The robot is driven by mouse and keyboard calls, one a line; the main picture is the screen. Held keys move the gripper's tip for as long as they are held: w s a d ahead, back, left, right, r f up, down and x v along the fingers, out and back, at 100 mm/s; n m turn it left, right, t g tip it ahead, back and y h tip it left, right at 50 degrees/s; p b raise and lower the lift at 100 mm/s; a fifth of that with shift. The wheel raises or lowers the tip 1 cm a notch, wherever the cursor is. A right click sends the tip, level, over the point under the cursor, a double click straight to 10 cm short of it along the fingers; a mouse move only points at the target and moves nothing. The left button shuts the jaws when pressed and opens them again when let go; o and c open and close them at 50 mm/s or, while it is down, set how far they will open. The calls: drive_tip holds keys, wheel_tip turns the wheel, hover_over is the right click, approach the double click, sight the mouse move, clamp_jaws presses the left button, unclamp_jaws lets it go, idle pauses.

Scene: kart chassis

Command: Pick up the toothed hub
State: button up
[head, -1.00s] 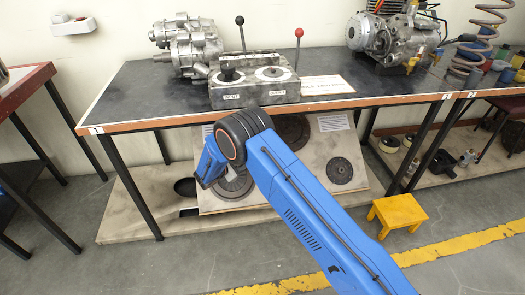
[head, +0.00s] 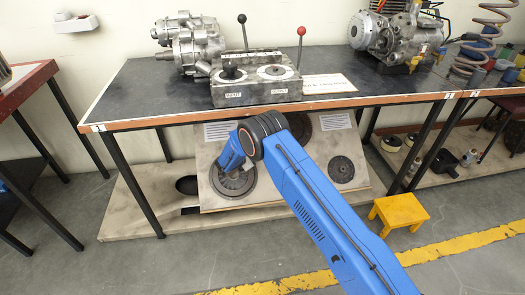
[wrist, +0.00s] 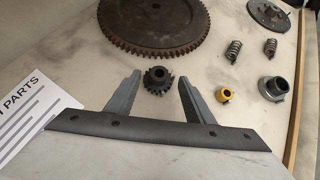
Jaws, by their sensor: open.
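The toothed hub (wrist: 158,80), a small dark part with teeth around its rim, lies on the pale board in the wrist view. My gripper (wrist: 160,77) is open, with its two grey fingers on either side of the hub in the picture. A gap shows between the hub and each finger, and nothing is held. I cannot tell how far the fingertips are above the board.
A large rusty toothed wheel (wrist: 150,22) lies just beyond the hub. A yellow part (wrist: 224,95), a silver collar (wrist: 273,88) and two springs lie right. A printed sheet (wrist: 32,112) lies left. The workbench top (head: 130,95) overhangs the board (head: 290,190).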

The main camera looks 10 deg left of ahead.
drive_tip(key=shift+x, duration=1.45)
clamp_jaws()
drive_tip(key=shift+w, duration=0.1)
